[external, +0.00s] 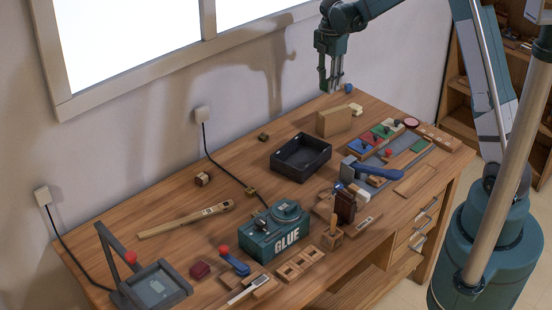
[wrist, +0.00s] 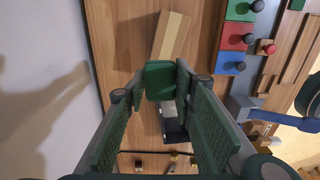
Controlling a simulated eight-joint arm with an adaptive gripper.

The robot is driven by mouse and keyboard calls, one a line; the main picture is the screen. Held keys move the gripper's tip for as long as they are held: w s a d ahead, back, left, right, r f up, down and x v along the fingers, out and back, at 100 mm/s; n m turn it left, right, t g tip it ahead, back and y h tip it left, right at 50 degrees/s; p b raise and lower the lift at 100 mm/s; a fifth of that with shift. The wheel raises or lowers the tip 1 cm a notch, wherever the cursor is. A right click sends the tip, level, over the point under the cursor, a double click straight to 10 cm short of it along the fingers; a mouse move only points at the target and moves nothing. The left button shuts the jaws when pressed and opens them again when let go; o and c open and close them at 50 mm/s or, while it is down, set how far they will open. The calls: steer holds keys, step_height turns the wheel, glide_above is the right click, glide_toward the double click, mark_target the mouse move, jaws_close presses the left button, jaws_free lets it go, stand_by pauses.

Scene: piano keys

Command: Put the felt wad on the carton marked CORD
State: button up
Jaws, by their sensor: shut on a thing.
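My gripper (external: 331,88) hangs over the far part of the desk, fingers pointing down. In the wrist view its fingers (wrist: 160,92) are shut on a dark green block, which looks like the felt wad (wrist: 160,78). The wad is held above the desk, and I see no contact with the carton.
A black open tray (external: 301,158) lies in front of the carton. Red, green and blue panels (external: 374,138) and a blue-handled tool (external: 372,172) lie to the right. A GLUE box (external: 275,235) stands nearer.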

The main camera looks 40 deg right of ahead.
steer(key=shift+s+d+r, duration=0.2)
steer(key=shift+s+d, duration=0.2)
steer(key=shift+d, duration=0.35)
steer(key=shift+s+d+r, duration=0.2)
steer(key=shift+s+d, duration=0.2)
steer(key=shift+d, duration=0.35)
glide_above(334, 110)
steer(key=shift+d+f, duration=0.15)
steer(key=shift+f, duration=3)
steer(key=shift+p, duration=0.3)
steer(key=shift+f, duration=1.85)
steer(key=shift+f, duration=0.15)
steer(key=o, duration=0.7)
steer(key=shift+c, duration=0.2)
